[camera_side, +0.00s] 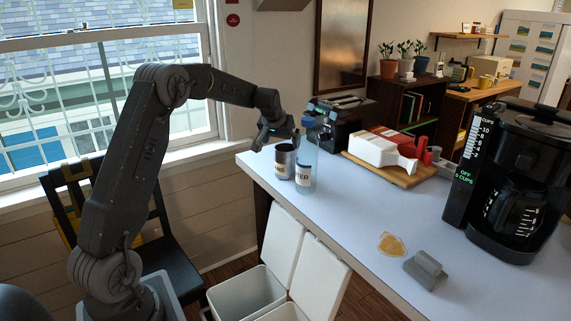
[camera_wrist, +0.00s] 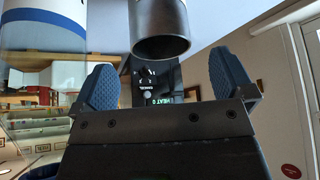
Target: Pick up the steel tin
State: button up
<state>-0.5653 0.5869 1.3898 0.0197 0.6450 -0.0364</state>
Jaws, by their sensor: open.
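The steel tin (camera_side: 285,162) is a dark grey metal cylinder with a pale label, upright near the far left corner of the white table. In the wrist view the tin (camera_wrist: 160,28) is at the top middle, cut off by the frame edge, its dark rim facing my gripper. My gripper (camera_side: 274,138) is just above the tin in the side view. In the wrist view its two blue-padded fingers (camera_wrist: 165,84) are spread apart with nothing between them. The tin appears beyond the fingertips, not between them.
A clear blue water bottle (camera_side: 306,168) stands close beside the tin and shows at the upper left of the wrist view (camera_wrist: 42,22). A black toaster (camera_side: 341,120) is behind. A wooden board (camera_side: 392,172) holds red and white items. A coffee maker (camera_side: 515,185) stands right.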

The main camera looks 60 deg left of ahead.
aim_at(286, 148)
jog(key=shift+w+x, duration=0.15)
jog(key=shift+x, duration=1.4)
jog(key=shift+w+x, duration=0.1)
jog(key=shift+x, duration=1.45)
jog(key=shift+a+r, duration=0.1)
jog(key=shift+r, duration=0.15)
jog(key=c, duration=1.1)
jog(key=shift+r, duration=0.1)
